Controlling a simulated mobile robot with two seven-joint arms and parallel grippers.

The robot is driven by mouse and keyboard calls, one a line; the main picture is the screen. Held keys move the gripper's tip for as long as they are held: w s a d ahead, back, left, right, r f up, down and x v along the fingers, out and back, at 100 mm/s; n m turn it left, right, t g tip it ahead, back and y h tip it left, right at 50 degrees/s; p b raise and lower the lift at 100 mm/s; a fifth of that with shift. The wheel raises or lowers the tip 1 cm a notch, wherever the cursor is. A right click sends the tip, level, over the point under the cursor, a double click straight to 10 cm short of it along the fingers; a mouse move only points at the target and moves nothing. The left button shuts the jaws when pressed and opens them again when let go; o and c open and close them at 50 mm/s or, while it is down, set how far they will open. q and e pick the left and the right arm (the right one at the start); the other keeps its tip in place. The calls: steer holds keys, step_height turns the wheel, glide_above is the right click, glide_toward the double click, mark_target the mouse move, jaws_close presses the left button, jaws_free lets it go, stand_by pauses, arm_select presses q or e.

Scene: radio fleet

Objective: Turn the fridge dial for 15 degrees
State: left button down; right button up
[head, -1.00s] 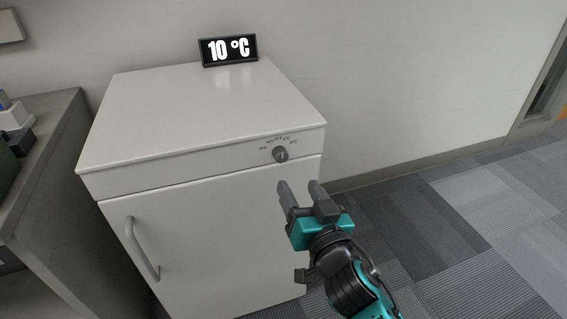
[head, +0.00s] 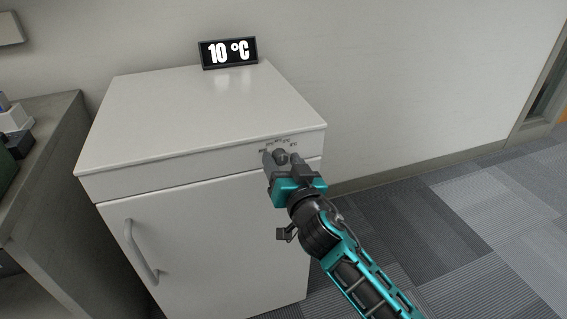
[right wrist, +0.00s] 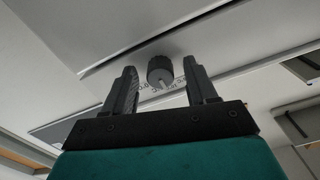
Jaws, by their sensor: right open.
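The white fridge (head: 200,225) stands against the wall. Its small dark round dial (head: 280,155) is on the upper front panel, under an arc of temperature marks. My right gripper (head: 281,157) is open at the dial, with one finger on each side of it in the head view. In the right wrist view the dial (right wrist: 160,70) shows between and just beyond the open fingertips (right wrist: 160,72), with gaps on both sides. I cannot tell whether a finger touches it. My left gripper is not in view.
A vertical handle (head: 141,250) sticks out from the fridge door at left. A grey desk (head: 60,115) with objects stands left of the fridge. The carpeted floor (head: 450,220) at right is clear.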

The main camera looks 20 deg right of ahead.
steer(key=shift+c, duration=0.3)
steer(key=c, duration=1)
steer(key=n+p, duration=0.1)
steer(key=n, duration=0.2)
steer(key=shift+r, duration=0.1)
steer(key=shift+n+p, duration=0.3)
steer(key=shift+n, duration=1)
